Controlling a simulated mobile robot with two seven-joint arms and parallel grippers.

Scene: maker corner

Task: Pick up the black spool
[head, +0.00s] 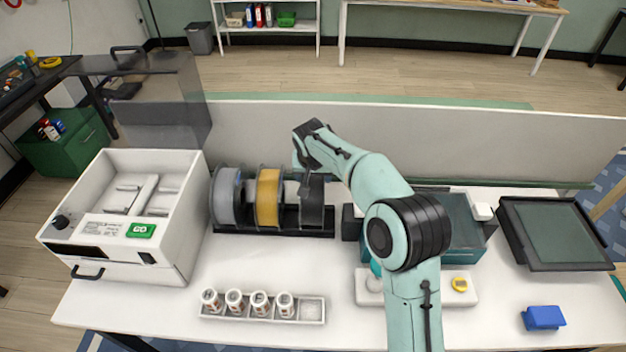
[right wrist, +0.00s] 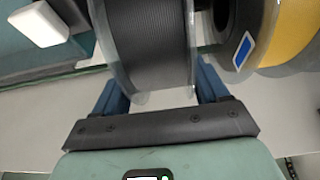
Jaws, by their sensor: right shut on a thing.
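The black spool (head: 312,208) is at the right end of the black spool rack (head: 270,232), beside the yellow spool (head: 267,197). My right gripper (head: 306,186) reaches down over it from above, its fingertips mostly hidden in the head view. In the right wrist view, the black spool (right wrist: 148,45) fills the space between the two blue fingers, which are shut on its clear flanges. The spool looks upright and level with its neighbours; I cannot tell whether it is seated in the rack. My left gripper is not in view.
A grey spool (head: 226,197) stands at the rack's left end. A white machine (head: 170,255) with a raised clear lid is left. A tray of small jars (head: 312,309) lies in front. A teal box (head: 460,240), dark tray (head: 555,235) and blue block (head: 543,318) are right. A low panel (head: 450,145) runs behind.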

